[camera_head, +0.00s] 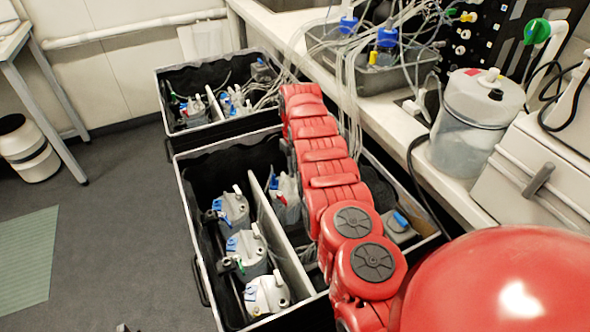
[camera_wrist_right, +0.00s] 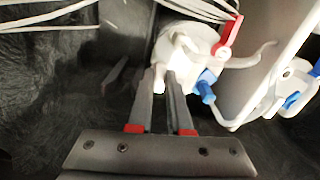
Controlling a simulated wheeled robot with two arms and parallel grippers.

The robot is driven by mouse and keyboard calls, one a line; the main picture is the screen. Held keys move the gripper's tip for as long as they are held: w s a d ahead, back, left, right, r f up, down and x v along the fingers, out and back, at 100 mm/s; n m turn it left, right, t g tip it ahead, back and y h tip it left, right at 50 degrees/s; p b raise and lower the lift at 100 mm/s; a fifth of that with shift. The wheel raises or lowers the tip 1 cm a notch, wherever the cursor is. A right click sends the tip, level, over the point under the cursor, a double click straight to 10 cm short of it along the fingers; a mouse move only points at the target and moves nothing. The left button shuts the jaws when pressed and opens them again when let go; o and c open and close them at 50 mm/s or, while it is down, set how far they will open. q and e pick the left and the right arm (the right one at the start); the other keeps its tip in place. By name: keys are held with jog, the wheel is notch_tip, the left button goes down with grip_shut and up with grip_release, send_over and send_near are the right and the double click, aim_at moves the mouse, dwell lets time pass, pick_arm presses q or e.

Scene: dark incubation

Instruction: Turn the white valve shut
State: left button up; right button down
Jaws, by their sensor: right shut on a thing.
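In the right wrist view, a white valve (camera_wrist_right: 178,52) stands on the pale cap of a container, with a red clip and a blue connector beside it. My right gripper (camera_wrist_right: 165,82) has its two fingers close together on either side of the white valve part and is shut on it. In the head view my red right arm reaches over the black bin and hides its own gripper and the valve. My left gripper is not in view.
The near black bin (camera_head: 190,222) holds several bottles with blue and white fittings, split by a pale divider (camera_head: 282,240). A second bin (camera_head: 160,98) stands behind it. The bench on the right carries a grey tray (camera_head: 395,78), tubing and a white canister (camera_head: 465,150).

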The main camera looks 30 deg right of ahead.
jog(key=shift+m, duration=1.2)
jog(key=shift+b, duration=0.3)
jog(key=c, duration=0.8)
grip_release()
jog(key=shift+c, duration=0.2)
